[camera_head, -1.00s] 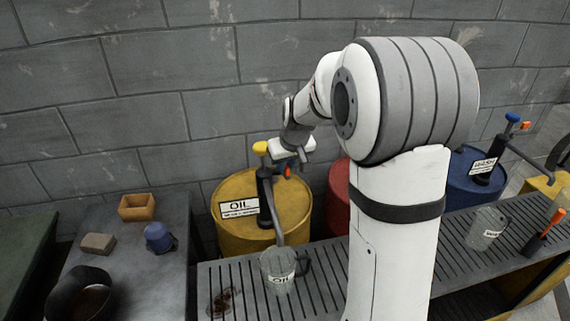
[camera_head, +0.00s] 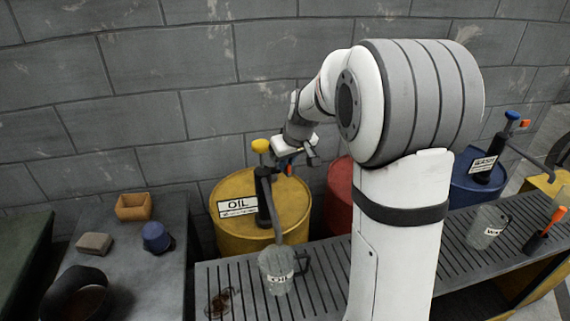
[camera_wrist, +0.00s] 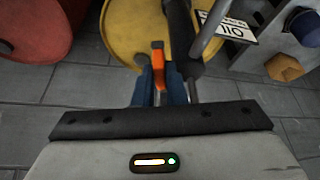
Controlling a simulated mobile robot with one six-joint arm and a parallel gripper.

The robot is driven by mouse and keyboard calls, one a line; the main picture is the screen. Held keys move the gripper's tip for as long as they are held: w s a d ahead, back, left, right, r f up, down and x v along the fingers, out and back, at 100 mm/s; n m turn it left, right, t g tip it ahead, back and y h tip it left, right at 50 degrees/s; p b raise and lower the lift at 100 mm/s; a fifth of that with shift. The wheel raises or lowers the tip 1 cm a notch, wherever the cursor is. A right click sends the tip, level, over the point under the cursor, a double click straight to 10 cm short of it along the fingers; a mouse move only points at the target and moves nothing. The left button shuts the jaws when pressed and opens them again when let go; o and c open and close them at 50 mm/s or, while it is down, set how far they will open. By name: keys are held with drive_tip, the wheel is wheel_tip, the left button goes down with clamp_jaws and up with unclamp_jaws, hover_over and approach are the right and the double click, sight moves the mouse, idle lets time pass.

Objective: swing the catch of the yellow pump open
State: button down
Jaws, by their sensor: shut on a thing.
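The yellow pump has a yellow knob (camera_head: 261,146) on a dark upright body (camera_head: 263,195). It stands on the yellow OIL drum (camera_head: 240,238), with its spout bent down toward the front. The orange catch (camera_wrist: 160,62) shows in the wrist view, beside the dark pump body. My gripper (camera_wrist: 162,80) has its blue fingers on both sides of the catch and is shut on it. In the head view my gripper (camera_head: 290,164) is just right of the pump top, and the catch is mostly hidden there.
A clear OIL mug (camera_head: 277,272) stands under the spout on the slatted bench (camera_head: 325,270). A red drum (camera_head: 340,188) is right of the yellow one. A blue drum with a blue-topped pump (camera_head: 512,116) is farther right. A block wall rises behind.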

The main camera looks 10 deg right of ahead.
drive_tip(key=c, duration=1.5)
unclamp_jaws()
drive_tip(key=v, duration=0.8)
drive_tip(key=shift+d, duration=0.1)
